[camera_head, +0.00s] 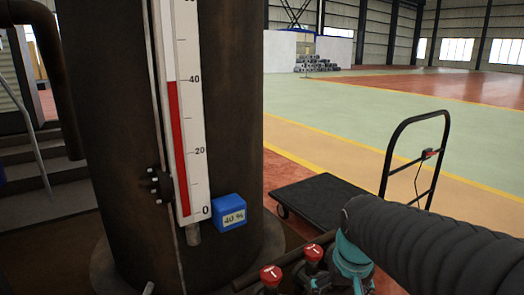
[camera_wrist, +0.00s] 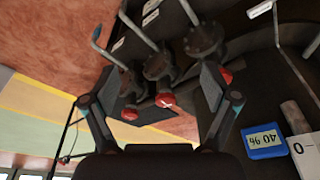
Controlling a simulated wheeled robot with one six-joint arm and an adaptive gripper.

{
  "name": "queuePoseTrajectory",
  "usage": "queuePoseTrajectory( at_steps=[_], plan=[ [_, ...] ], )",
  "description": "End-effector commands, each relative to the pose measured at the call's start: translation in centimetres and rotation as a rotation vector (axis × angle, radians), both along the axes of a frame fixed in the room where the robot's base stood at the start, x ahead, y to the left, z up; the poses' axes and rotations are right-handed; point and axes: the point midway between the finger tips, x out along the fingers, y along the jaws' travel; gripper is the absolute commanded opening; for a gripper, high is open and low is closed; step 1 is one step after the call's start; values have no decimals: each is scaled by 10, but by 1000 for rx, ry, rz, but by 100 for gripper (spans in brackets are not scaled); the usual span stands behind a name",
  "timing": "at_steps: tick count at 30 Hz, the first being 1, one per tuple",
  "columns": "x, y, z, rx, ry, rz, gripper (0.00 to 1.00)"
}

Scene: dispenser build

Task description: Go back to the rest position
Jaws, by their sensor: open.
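My gripper (camera_wrist: 160,88) is open in the wrist view, with its two fingers spread wide and nothing held between them. Red knobs on dark valve pipes show beyond and between the fingers; one red knob (camera_wrist: 165,100) is near the middle and another (camera_wrist: 129,114) is by the left finger. I cannot tell how far the fingers are from the knobs. In the head view my dark, ribbed arm with a teal joint comes in from the lower right, beside two red knobs (camera_head: 271,276) (camera_head: 313,252).
A large dark tank (camera_head: 105,120) carries a level gauge (camera_head: 189,100) with its red bar near 40. A blue display (camera_head: 229,213) reads 40 %. A black platform cart (camera_head: 325,200) stands behind my arm. Steps (camera_head: 45,180) are at left; open floor lies beyond.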

Motion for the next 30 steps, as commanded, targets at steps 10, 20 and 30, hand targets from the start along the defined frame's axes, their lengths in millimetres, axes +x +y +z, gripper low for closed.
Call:
queuePoseTrajectory(
  at_steps=[10,20,30],
  plan=[
    [-79,0,2,-13,-120,41,86],
    [-104,0,24,-15,-244,39,86],
    [-105,0,27,-15,-257,39,86]
  ],
)
